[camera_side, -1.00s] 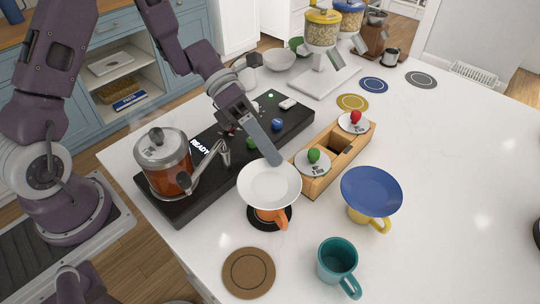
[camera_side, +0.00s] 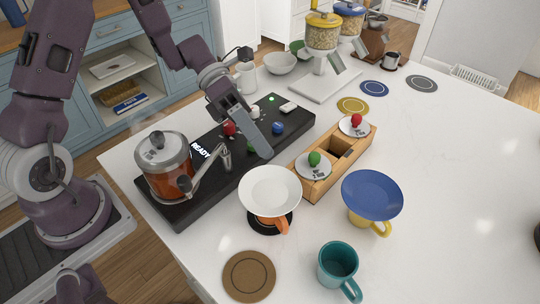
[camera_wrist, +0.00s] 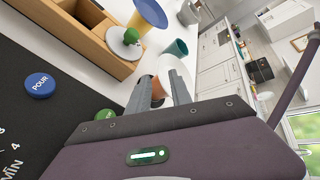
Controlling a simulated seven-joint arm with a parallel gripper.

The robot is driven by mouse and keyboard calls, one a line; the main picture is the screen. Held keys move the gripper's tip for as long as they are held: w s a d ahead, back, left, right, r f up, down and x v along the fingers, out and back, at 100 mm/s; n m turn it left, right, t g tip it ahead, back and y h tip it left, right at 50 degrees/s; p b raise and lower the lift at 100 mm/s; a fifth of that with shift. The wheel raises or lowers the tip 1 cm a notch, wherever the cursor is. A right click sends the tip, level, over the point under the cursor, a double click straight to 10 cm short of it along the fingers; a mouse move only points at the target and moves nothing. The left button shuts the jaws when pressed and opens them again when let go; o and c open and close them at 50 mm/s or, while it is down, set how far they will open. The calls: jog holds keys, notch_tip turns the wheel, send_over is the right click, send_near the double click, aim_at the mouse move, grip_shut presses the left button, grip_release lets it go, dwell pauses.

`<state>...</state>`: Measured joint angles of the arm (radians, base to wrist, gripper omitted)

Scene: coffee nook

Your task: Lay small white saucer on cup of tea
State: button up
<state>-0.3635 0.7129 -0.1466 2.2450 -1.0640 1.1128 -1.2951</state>
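The small white saucer (camera_side: 270,188) lies over the mouth of an orange cup (camera_side: 283,226), which stands on a black coaster (camera_side: 254,222). The saucer hides the cup's contents, so I cannot tell whether it holds tea. My gripper (camera_side: 265,155) is just above and behind the saucer's far rim, apart from it. In the wrist view my gripper (camera_wrist: 163,76) has its two fingers spread with a gap between them. The orange cup (camera_wrist: 157,89) and the saucer (camera_wrist: 172,64) show beyond that gap.
A yellow cup under a blue saucer (camera_side: 372,193) stands to the right. A teal mug (camera_side: 337,262) and a brown coaster (camera_side: 249,275) are in front. A wooden box (camera_side: 322,181) and the black machine base with a glass kettle (camera_side: 165,168) flank the gripper.

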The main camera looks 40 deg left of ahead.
jog(key=v, duration=0.9)
jog(key=s+r+m+t+y, duration=0.1)
jog(key=s+r+m+y, duration=0.1)
jog(key=s+m, duration=0.3)
jog(key=s+r+m+t+y, duration=0.1)
jog(key=s+r+m+y, duration=0.2)
jog(key=m, duration=0.7)
jog(key=s+r+m+t+y, duration=0.2)
jog(key=s+m+y, duration=0.3)
jog(key=s+m, duration=0.2)
jog(key=shift+s+d+r+m+y, duration=0.25)
jog(key=shift+s+m+y, duration=0.05)
jog(key=shift+y, duration=0.1)
jog(key=m+t, duration=0.1)
jog(key=s+a+m+t+y, duration=0.1)
jog(key=m, duration=0.1)
jog(key=s+r+m, duration=0.1)
jog(key=m, duration=0.1)
jog(key=shift+a+t+y, duration=0.3)
jog(key=shift+a+t, duration=0.1)
jog(key=shift+s+a+r+m+t, duration=0.2)
jog(key=shift+a+m+t, duration=0.1)
jog(key=shift+m, duration=0.3)
